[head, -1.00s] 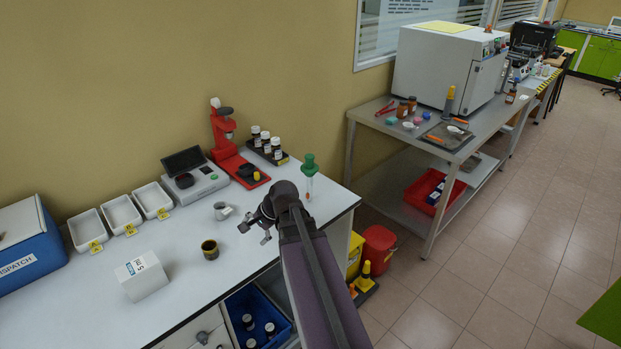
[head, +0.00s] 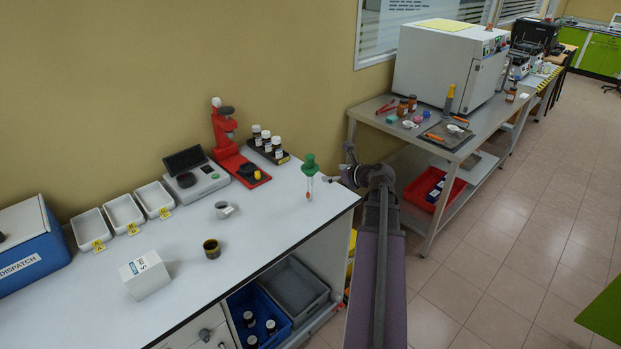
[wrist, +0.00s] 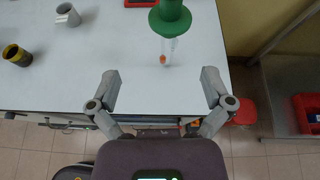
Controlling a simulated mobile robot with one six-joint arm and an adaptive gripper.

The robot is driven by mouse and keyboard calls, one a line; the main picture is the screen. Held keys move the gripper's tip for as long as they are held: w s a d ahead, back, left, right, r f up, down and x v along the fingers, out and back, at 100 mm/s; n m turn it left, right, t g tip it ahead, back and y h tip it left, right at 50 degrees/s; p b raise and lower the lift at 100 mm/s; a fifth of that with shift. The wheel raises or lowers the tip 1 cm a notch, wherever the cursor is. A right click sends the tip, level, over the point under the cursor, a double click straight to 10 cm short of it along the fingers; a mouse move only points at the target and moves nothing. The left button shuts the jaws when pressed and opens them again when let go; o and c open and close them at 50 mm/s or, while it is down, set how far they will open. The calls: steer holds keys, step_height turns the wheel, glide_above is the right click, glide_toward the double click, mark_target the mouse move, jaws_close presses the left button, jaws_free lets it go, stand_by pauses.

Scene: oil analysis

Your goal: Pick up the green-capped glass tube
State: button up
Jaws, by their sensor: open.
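The green-capped glass tube (head: 309,178) stands upright near the right end of the white bench, its green cap on top and clear glass with an orange-red bit at the bottom. In the wrist view its green cap (wrist: 170,17) is at the top, with the glass below it, beyond the fingertips and roughly between them. My gripper (head: 338,180) is just right of the tube in the head view, at the bench's right edge. In the wrist view my gripper (wrist: 161,88) has its two fingers wide apart with nothing between them. The tube is apart from the fingers.
A red instrument (head: 236,150) and a black rack of bottles (head: 268,149) stand behind the tube. The bench surface around the tube is clear. A metal table (head: 449,150) stands to the right.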

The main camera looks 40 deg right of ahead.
mark_target(313, 168)
steer(key=shift+s+d+r+m, duration=0.25)
steer(key=shift+d+m, duration=0.15)
steer(key=shift+d, duration=0.15)
steer(key=b+x, duration=0.3)
steer(key=x, duration=0.4)
steer(key=shift+w+d+f, duration=0.15)
steer(key=shift+w+f, duration=0.05)
steer(key=shift+w, duration=0.1)
steer(key=shift+w+f, duration=0.1)
steer(key=shift+w, duration=0.4)
